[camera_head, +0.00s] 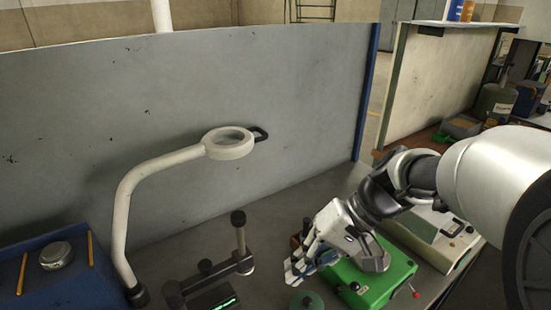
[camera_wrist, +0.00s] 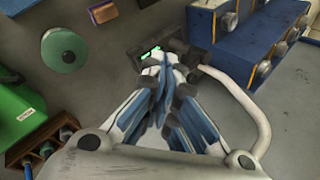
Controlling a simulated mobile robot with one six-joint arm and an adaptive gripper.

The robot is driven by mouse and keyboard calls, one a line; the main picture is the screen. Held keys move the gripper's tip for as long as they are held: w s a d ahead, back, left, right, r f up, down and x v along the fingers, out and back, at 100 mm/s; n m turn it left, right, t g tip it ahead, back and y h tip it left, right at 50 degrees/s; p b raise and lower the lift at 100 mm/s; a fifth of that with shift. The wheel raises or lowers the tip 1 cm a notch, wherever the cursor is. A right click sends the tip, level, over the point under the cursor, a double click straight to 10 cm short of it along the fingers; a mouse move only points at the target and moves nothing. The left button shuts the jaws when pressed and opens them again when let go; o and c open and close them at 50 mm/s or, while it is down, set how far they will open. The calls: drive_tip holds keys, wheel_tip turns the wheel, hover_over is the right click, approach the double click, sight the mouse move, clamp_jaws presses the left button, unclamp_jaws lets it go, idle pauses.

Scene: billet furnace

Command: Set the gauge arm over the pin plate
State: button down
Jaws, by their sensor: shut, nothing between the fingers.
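A black jointed arm on a post (camera_head: 239,245), which looks like the gauge arm, stands on the bench in the head view and reaches left. Below it, cut by the picture's lower edge, is a dark block with a glowing green strip (camera_head: 225,304). The dark block (camera_wrist: 150,50) also shows in the wrist view, partly behind my fingers. I cannot make out which part is the pin plate. My gripper (camera_head: 296,268) is shut and empty, right of the post and apart from it. Its fingers (camera_wrist: 165,78) also show closed in the wrist view.
A green box (camera_head: 385,285) stands under my wrist, with a green disc (camera_head: 306,300) to its left. A white magnifier lamp (camera_head: 120,220) arches at left beside a blue stepped rack (camera_head: 70,285). A grey panel (camera_head: 200,100) closes the bench's back.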

drive_tip(key=w+a+f+t+y+p, duration=0.1)
drive_tip(key=w+f+y, duration=0.4)
drive_tip(key=w, duration=0.4)
drive_tip(key=w+a+f+m+t+y+p, duration=0.1)
drive_tip(key=w+f+y, duration=0.4)
drive_tip(key=w, duration=0.5)
drive_tip(key=shift+w+a+f, duration=0.3)
drive_tip(key=shift+a+f, duration=0.4)
drive_tip(key=shift+f, duration=0.25)
drive_tip(key=shift+a, duration=0.15)
drive_tip(key=s+a+b, duration=0.1)
drive_tip(key=s+a, duration=0.2)
drive_tip(key=a, duration=0.4)
drive_tip(key=shift+a, duration=0.2)
drive_tip(key=shift+s+d, duration=0.1)
